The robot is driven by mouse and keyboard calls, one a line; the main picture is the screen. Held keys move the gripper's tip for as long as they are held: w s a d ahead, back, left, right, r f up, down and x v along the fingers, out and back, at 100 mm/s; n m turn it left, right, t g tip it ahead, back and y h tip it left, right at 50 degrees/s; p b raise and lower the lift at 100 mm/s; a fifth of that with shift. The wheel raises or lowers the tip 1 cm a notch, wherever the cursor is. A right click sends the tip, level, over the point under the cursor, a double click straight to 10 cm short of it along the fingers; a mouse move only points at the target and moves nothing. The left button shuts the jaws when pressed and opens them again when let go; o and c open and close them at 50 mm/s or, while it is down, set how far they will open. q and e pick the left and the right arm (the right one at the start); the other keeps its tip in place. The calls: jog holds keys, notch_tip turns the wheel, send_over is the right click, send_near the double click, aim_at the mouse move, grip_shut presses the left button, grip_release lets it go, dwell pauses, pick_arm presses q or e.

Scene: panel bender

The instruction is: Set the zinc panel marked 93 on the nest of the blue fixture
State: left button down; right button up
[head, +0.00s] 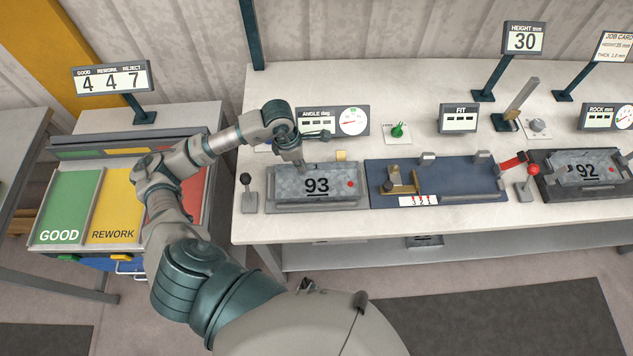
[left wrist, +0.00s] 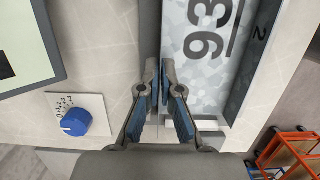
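The zinc panel marked 93 (head: 317,186) lies flat in a grey holder (head: 272,204) on the bench, left of the blue fixture (head: 437,193). The panel also fills the upper right of the left wrist view (left wrist: 206,75). My left gripper (head: 296,160) points down at the panel's back edge. In the left wrist view, its fingertips (left wrist: 160,68) are close together along that edge. I cannot tell whether the edge is between them. The blue fixture carries a brass-coloured block and grey stops, with no panel on it. My right gripper is out of view.
A second panel marked 92 (head: 587,170) sits in a dark holder at the right. A red-handled lever (head: 512,162) stands between it and the blue fixture. The angle display (head: 333,121) stands behind panel 93, and a black-knobbed lever (head: 247,190) stands to its left.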

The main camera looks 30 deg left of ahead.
pick_arm(q)
jog(key=shift+a, duration=0.1)
jog(key=shift+a+r, duration=0.1)
notch_tip(320, 180, up, 7)
jog(key=p, duration=0.4)
dwell(0.8)
jog(key=shift+r, duration=0.1)
dwell(1.3)
